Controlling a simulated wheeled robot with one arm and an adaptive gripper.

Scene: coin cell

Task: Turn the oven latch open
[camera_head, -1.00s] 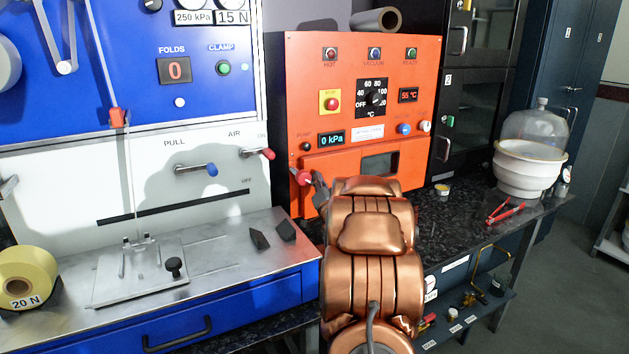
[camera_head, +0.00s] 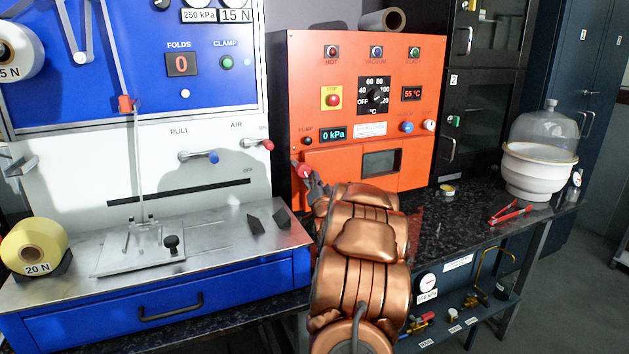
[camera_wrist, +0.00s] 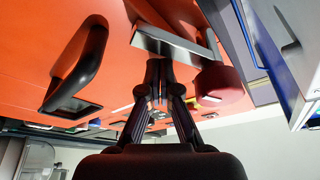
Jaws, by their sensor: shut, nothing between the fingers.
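The orange oven (camera_head: 415,70) stands at the back centre. Its latch has a red knob (camera_head: 305,172) at the lower left of the oven front. In the wrist view, the latch shows as a grey metal lever (camera_wrist: 172,44) with the red knob (camera_wrist: 220,86) at its right. My gripper (camera_head: 314,182) is right beside the knob. Its fingers (camera_wrist: 156,74) are shut and empty, with their tips close to the lever. I cannot tell whether they touch it. My arm hides part of the oven's lower edge in the head view.
A blue and white folding tester (camera_head: 150,235) stands close on the left, with its red-tipped air lever (camera_head: 268,145) near the latch. A black handle (camera_wrist: 78,65) juts from the orange front in the wrist view. Red pliers (camera_head: 510,214) and a glass-domed vessel (camera_head: 540,175) are on the right.

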